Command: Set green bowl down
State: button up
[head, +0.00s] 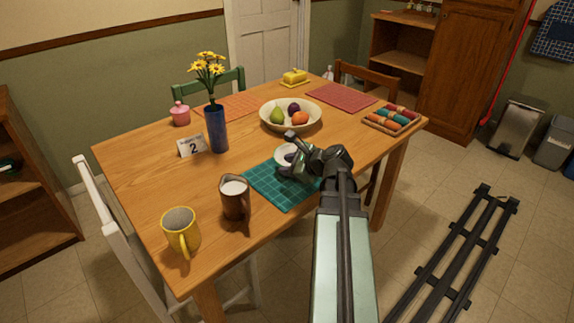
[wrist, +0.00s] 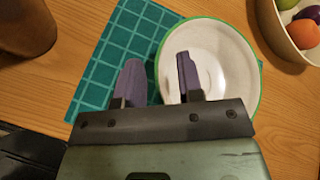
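The green bowl is a white bowl with a green rim. In the wrist view the bowl (wrist: 228,58) lies partly over the teal checked placemat (wrist: 95,82) and partly beyond its edge. In the head view the bowl (head: 281,154) shows at the back of the placemat (head: 282,199), partly hidden by my gripper (head: 288,154). In the wrist view my gripper (wrist: 158,60) has its two purple fingers apart. One finger is over the bowl's inside and the other is outside its left rim. The wall between them is not clearly pinched. The bowl looks empty and level.
A brown mug (head: 235,198) stands left of the placemat, with a yellow mug (head: 180,232) nearer the front. A fruit bowl (head: 268,120) stands close behind. A blue vase (head: 217,130) and a number card (head: 192,146) are at the left. Wood to the placemat's right is clear.

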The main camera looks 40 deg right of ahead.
jog(key=p+v, duration=0.5)
jog(key=v, duration=0.6)
jog(key=shift+s, duration=0.2)
jog(key=shift+r, duration=0.1)
dwell(0.5)
